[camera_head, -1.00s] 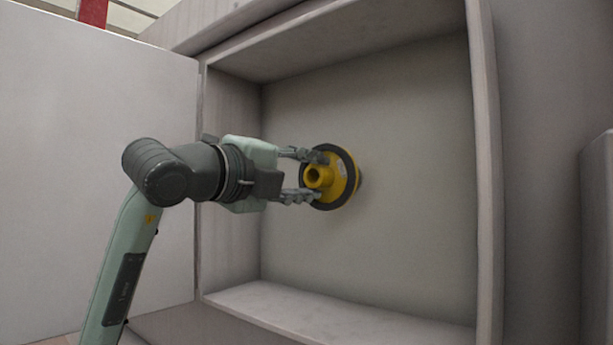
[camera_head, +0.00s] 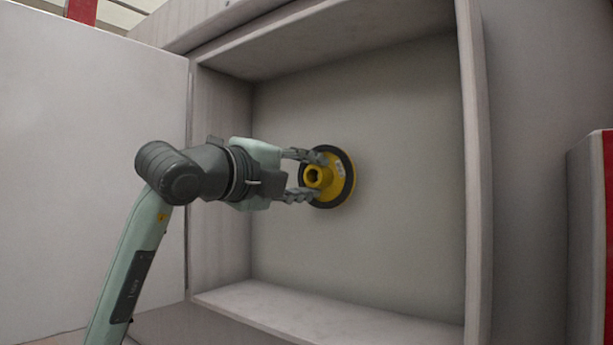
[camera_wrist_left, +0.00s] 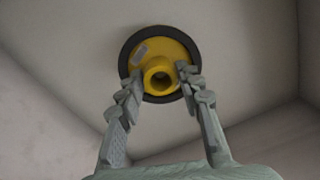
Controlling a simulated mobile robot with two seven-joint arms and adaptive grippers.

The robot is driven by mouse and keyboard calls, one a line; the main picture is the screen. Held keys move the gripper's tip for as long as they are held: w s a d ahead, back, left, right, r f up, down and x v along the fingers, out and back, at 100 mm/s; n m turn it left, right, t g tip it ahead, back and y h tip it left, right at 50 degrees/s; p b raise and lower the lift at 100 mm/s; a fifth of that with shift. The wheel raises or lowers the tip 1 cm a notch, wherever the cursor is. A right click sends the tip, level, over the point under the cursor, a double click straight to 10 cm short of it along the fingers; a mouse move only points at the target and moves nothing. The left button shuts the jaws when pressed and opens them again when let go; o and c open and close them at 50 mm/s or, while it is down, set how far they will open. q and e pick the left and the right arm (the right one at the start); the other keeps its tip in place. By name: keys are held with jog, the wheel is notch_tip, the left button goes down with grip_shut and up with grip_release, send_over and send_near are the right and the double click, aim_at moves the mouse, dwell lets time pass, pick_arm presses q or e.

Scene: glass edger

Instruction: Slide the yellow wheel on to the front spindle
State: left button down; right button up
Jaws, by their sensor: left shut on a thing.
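The yellow wheel (camera_head: 341,178) has a dark outer rim and a hollow hub facing out. It is in front of the back wall of the open cabinet, close to it. It also shows in the left wrist view (camera_wrist_left: 160,50), at the upper middle. My left gripper (camera_head: 316,176) comes in from the left and is shut on the wheel's hub, one finger on each side. In the left wrist view my left gripper (camera_wrist_left: 161,76) straddles the hub. The front spindle is hidden behind the wheel, so I cannot tell how far the wheel is on it.
The cabinet's frame (camera_head: 476,200) edges the right side, and its lower ledge (camera_head: 330,318) runs below the wheel. An open door panel (camera_head: 90,180) stands at the left. A grey box with a red side (camera_head: 609,220) is at the far right. The back wall around the wheel is clear.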

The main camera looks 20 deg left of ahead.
pick_arm(q)
jog(key=shift+x, duration=1.95)
jog(key=c, duration=1)
grip_release()
jog(key=shift+o, duration=0.2)
jog(key=shift+f, duration=0.1)
jog(key=v, duration=1.2)
